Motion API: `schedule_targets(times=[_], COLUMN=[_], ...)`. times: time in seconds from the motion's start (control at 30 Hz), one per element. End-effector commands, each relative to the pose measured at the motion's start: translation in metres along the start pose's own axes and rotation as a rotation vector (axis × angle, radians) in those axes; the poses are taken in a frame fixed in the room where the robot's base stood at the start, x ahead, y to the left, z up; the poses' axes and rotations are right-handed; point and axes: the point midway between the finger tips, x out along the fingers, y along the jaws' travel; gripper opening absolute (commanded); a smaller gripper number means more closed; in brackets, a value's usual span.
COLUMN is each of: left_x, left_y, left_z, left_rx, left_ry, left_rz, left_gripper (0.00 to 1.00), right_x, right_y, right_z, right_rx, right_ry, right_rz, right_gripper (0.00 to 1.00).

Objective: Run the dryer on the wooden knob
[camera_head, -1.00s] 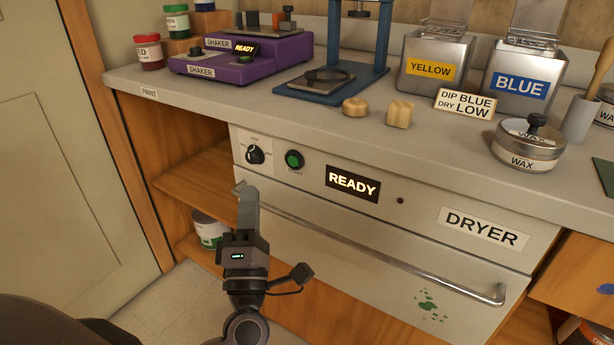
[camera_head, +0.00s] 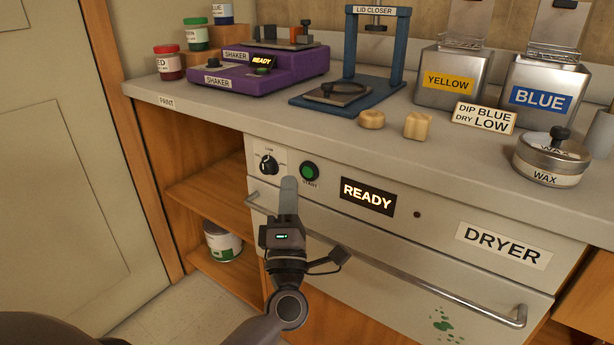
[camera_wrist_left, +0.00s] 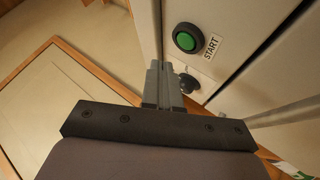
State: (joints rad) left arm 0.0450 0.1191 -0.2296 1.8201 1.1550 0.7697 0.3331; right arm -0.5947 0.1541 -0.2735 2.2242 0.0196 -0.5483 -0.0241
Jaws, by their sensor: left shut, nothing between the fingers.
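The dryer (camera_head: 500,245) is a pale drawer unit under the counter, its drawer front closed. Its panel has a black dial (camera_head: 267,163), a green START button (camera_head: 310,172) and a lit READY display (camera_head: 368,197). A round wooden knob (camera_head: 371,119) and a squarish wooden piece (camera_head: 418,125) lie on the counter above. My left gripper (camera_head: 289,183) is shut and empty, its tips just below and left of the button; contact is not clear. In the left wrist view the gripper tips (camera_wrist_left: 163,75) point near the green button (camera_wrist_left: 187,38) and the dial (camera_wrist_left: 188,83). My right gripper is out of view.
A bar handle (camera_head: 420,284) runs across the drawer front below my gripper. A purple shaker (camera_head: 245,72), blue lid closer (camera_head: 376,50), YELLOW tank (camera_head: 450,80), BLUE tank (camera_head: 541,97), "DIP BLUE DRY LOW" sign (camera_head: 485,117) and wax tin (camera_head: 551,157) stand on the counter.

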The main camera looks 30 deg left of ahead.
Motion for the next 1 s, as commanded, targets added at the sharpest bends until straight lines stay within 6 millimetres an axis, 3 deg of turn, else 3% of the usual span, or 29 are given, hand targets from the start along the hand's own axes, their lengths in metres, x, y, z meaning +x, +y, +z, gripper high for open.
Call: schedule_targets(times=[0.27, 1.0], left_x=[0.0121, 0.0123], left_y=[-0.0084, -0.0085], left_z=[0.0087, 0.0090], left_rx=[0.000, 0.000], left_ry=[0.000, 0.000], left_rz=[0.000, 0.000], left_gripper=[0.00, 0.00], right_x=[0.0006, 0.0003], right_y=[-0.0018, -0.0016], right_z=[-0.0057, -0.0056], right_rx=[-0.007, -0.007], right_ry=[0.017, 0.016], right_rz=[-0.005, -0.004], right_gripper=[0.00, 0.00])
